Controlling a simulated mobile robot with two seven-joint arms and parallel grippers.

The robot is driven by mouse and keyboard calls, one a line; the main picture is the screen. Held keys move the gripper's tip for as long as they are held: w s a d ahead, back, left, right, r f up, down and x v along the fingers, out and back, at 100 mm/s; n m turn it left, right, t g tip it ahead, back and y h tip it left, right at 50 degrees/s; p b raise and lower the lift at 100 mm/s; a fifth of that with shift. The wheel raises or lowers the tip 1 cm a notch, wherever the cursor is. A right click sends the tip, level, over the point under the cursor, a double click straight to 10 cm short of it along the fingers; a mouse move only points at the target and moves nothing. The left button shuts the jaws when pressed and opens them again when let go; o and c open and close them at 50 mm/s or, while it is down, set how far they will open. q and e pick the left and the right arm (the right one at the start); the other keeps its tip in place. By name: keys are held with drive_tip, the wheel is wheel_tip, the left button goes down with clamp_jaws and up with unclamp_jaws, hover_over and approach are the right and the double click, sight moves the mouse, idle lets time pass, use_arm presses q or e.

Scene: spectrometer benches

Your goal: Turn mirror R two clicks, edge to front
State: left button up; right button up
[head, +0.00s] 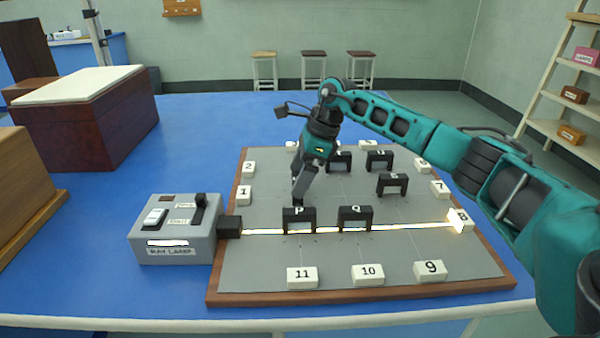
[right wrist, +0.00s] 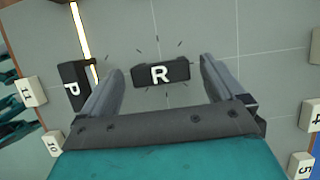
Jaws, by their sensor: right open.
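Mirror R, a black block with a white R label (right wrist: 160,76), shows in the right wrist view, lying between the two fingertips of my right gripper (right wrist: 163,68). The jaws are open, with a gap on each side of the block. In the head view my right gripper (head: 298,190) points down over the board behind mirror P (head: 299,214), and mirror R is hidden there. Short tick marks surround mirror R on the grey board. My left gripper is not in view.
Mirror Q (head: 355,212) stands right of P, with several more black mirrors behind. The ray lamp (head: 174,240) sends a bright beam (head: 420,226) past P and Q to a lit block (head: 459,220). Numbered white blocks edge the wood-rimmed board (head: 240,298).

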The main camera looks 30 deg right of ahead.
drive_tip(key=shift+r, duration=0.1)
use_arm(q)
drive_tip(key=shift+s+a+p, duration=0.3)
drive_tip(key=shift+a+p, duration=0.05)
drive_tip(key=shift+p, duration=0.4)
use_arm(e)
drive_tip(key=v, duration=1.2)
drive_tip(key=shift+d+r, duration=0.15)
drive_tip(key=shift+r, duration=0.2)
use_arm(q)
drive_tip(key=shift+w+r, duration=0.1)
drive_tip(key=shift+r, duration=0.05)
use_arm(e)
drive_tip(key=shift+s, duration=0.1)
